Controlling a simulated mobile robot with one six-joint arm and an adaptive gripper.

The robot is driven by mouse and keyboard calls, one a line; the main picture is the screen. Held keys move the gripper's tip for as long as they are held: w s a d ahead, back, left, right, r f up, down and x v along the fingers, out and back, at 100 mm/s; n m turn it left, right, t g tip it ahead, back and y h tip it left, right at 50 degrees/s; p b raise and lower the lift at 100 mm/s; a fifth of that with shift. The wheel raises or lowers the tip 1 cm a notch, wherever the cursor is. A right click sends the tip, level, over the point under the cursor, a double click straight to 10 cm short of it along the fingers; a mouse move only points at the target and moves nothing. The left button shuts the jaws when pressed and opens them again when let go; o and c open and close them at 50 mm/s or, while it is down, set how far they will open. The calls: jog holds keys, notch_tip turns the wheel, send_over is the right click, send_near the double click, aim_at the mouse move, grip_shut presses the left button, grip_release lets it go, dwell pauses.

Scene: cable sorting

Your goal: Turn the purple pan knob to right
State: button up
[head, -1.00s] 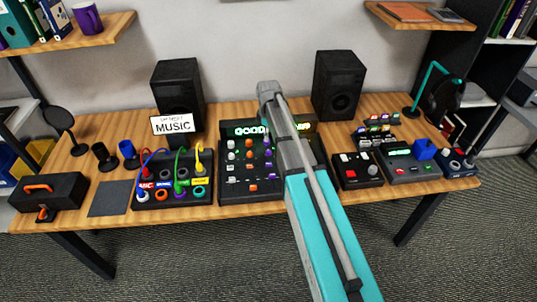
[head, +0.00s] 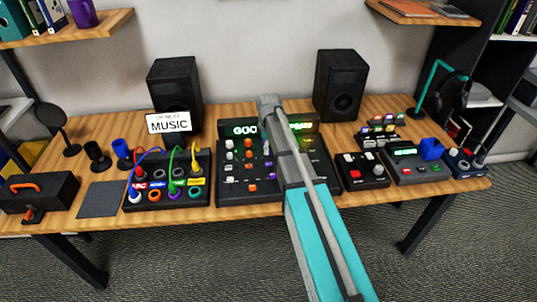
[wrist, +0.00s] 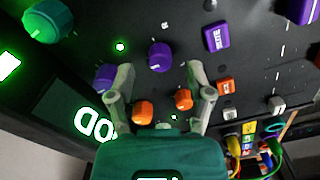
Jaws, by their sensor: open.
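In the wrist view a round purple knob (wrist: 159,56) stands on the black mixer panel, just beyond and between the tips of my gripper (wrist: 159,72). My fingers are spread with nothing held between them. A second purple knob (wrist: 105,76) is partly hidden behind the left finger. I cannot read a pan label on either knob. Two orange knobs, one left (wrist: 142,111) and one right (wrist: 183,98), sit nearer my palm between the fingers. In the head view my arm covers part of the mixer (head: 228,196) and hides the gripper.
A purple mute button (wrist: 216,36) and an orange button (wrist: 226,87) lie right of my fingers. A teal knob (wrist: 48,20) is at upper left. The patch box with cables (head: 168,198) and a black button box (head: 362,178) flank the mixer on the table.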

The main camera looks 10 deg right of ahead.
jog(key=shift+f+b, duration=0.6)
jog(key=shift+f, duration=0.3)
grip_shut()
